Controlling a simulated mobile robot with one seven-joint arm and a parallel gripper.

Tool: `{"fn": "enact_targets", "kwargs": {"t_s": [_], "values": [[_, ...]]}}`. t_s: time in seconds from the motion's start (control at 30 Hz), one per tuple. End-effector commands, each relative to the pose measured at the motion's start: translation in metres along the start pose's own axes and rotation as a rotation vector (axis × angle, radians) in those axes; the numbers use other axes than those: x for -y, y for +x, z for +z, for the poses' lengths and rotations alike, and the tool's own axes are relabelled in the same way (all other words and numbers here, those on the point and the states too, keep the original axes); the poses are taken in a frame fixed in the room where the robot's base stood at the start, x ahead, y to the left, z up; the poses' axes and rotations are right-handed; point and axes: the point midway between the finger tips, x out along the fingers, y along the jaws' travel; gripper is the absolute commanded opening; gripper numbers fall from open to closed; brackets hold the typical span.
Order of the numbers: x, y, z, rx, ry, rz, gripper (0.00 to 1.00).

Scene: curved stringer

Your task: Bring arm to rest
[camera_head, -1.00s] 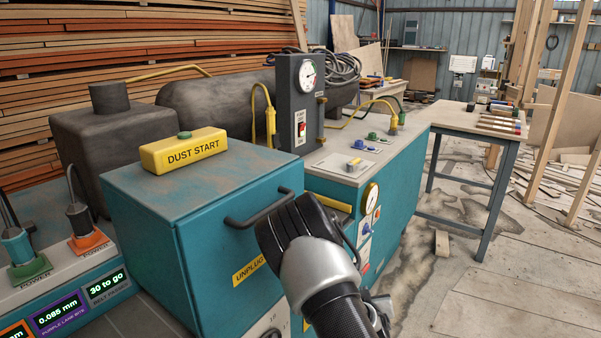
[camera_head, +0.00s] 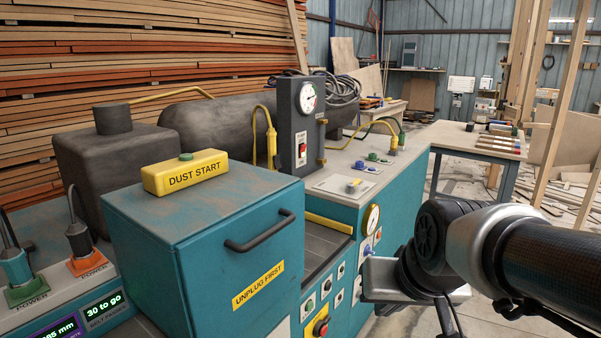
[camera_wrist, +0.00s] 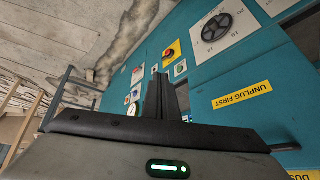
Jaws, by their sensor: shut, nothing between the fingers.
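My arm comes in from the right of the head view, and its wrist is in front of the teal machine (camera_head: 345,255). My gripper (camera_wrist: 162,92) shows in the wrist view with its two dark fingers together and nothing between them. In the head view the fingers cannot be made out clearly. The gripper appears clear of the machine's front panel, touching nothing that I can see.
The teal cabinet (camera_head: 190,235) has a dark handle (camera_head: 260,231) and an "UNPLUG FIRST" label (camera_head: 258,284). A yellow "DUST START" box (camera_head: 185,173) sits on top. A wooden-topped table (camera_head: 470,142) stands behind my arm. Floor shows at the right.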

Motion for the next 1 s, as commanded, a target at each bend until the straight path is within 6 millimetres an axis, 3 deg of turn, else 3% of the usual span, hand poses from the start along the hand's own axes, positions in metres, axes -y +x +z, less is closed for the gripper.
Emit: {"fn": "enact_targets", "kwargs": {"t_s": [0.1,0.33,0.4,0.67,1.0], "values": [[-0.001,-0.028,0.023,0.015,-0.029,0.012,0.0],[-0.005,-0.065,0.068,0.057,-0.074,0.051,0.0],[-0.003,-0.086,0.051,0.062,-0.073,0.047,0.0],[0.002,-0.136,0.018,0.061,-0.072,0.046,0.0],[0.011,-0.237,-0.044,0.061,-0.071,0.046,0.0]]}}
